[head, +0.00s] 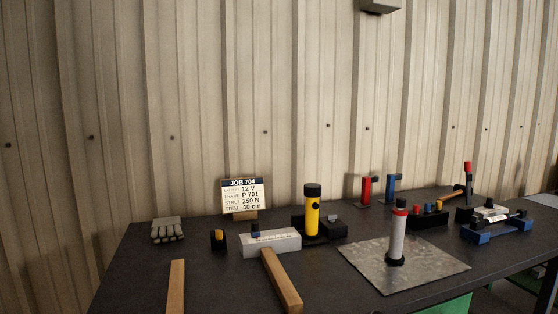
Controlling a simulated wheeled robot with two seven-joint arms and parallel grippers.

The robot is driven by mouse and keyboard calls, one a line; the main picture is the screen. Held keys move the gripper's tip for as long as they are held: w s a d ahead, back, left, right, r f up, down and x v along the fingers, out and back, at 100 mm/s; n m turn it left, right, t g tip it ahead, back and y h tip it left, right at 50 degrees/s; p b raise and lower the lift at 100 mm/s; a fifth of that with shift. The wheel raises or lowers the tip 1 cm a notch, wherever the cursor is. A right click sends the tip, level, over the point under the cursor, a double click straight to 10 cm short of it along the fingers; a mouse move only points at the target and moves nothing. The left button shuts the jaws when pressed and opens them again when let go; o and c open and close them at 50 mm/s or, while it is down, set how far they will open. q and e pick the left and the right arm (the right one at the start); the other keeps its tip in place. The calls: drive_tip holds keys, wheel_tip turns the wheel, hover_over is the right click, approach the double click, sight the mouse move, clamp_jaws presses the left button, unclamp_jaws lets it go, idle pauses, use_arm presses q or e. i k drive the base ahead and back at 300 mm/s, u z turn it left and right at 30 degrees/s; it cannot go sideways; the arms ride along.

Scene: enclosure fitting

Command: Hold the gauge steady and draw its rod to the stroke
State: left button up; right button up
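A white upright cylinder (397,236) with a red band, a black top and a black foot stands on a square metal plate (365,262) at the right of the table. It looks like the gauge, but I cannot be sure. Its rod does not show clearly. Neither of my grippers is in view, and nothing touches the cylinder.
A yellow black-capped cylinder (312,215), a white block (272,241), gloves (168,231) and two wooden bars (282,280) (176,287) stand or lie left of the plate. Red (367,190) and blue (391,188) tools stand behind; a blue frame (497,229) lies right.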

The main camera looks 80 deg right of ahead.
sight(400, 204)
drive_tip(key=z, duration=2.4)
